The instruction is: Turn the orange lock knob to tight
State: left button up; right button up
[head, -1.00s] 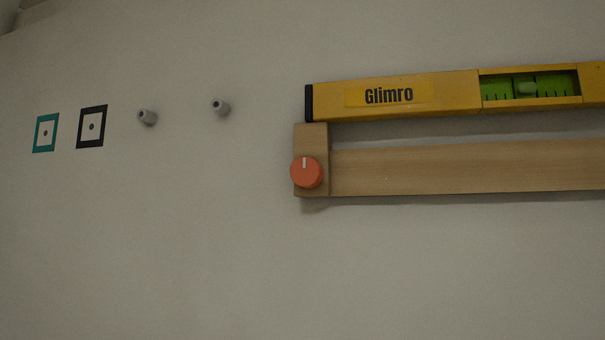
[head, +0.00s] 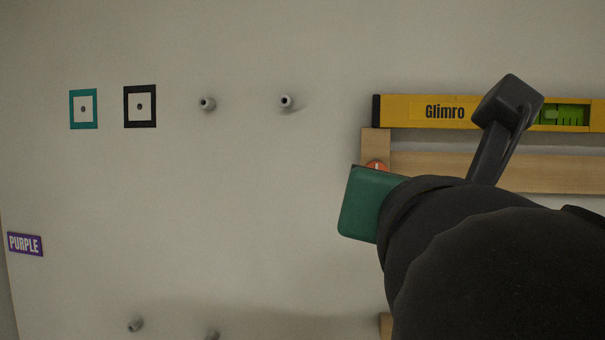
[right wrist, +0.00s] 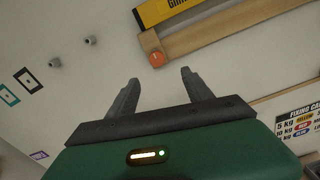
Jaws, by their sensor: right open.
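The orange lock knob (head: 376,166) sits on the left end block of a wooden rail (head: 450,165) on the wall. In the head view my right arm hides most of the knob. In the right wrist view the whole knob (right wrist: 157,59) shows, with a pale mark near its top. My right gripper (right wrist: 156,80) is open and empty, its two fingers apart and pointing toward the wall, with the knob beyond and between the fingertips. The knob looks untouched. My left gripper is in neither view.
A yellow Glimro spirit level (head: 420,111) rests just above the rail. Grey pegs (head: 207,103) stick out of the wall to the left, beside a teal square marker (head: 84,109) and a black square marker (head: 140,106). A purple sign (head: 25,244) is at lower left. The wall between is bare.

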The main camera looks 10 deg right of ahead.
jog(key=w+d+p, duration=0.3)
jog(key=w+d, duration=0.1)
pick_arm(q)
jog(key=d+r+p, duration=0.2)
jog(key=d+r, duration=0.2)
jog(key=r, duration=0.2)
pick_arm(e)
jog(key=p, duration=0.3)
send_near(382, 168)
jog(key=w, duration=0.3)
jog(key=p+x, duration=0.1)
jog(key=x, duration=0.1)
jog(key=p+x, duration=0.1)
jog(key=x, duration=0.1)
jog(key=shift+w+d, duration=0.2)
jog(key=shift+d, duration=0.1)
jog(key=shift+s+a+r, duration=0.1)
jog(key=shift+a, duration=0.05)
jog(key=c, duration=1.3)
jog(key=shift+d, duration=0.35)
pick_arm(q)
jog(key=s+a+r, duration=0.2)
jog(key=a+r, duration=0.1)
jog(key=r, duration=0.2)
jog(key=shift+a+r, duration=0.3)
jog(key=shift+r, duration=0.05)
pick_arm(e)
jog(key=shift+a+f, duration=0.2)
